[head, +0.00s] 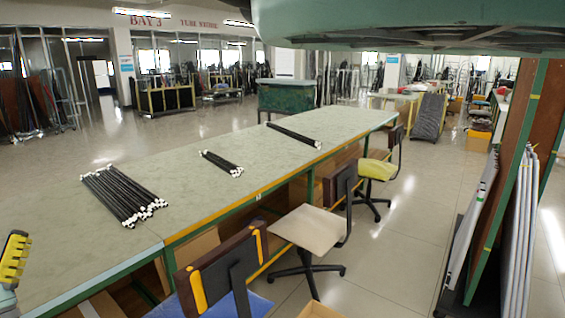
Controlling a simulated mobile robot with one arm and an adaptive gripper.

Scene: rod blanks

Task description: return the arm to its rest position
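A yellow, ribbed part of what looks like my gripper (14,262) shows at the left edge of the head view, by the near end of the long table (100,232). Only one finger-like piece is in the picture; the rest is cut off, so its opening and any contents are hidden. Black rods with white ends lie on the table in three groups. A large bundle (122,194) is nearest, a smaller bundle (221,163) is in the middle, and a few rods (293,135) lie farther back. My gripper is apart from all of them.
Office chairs (310,228) stand along the table's right side, one with a blue seat (250,304) in front. Tall panels (510,180) lean at the right. A large green body (420,22) overhangs the top right. Floor (410,235) between chairs and panels is open.

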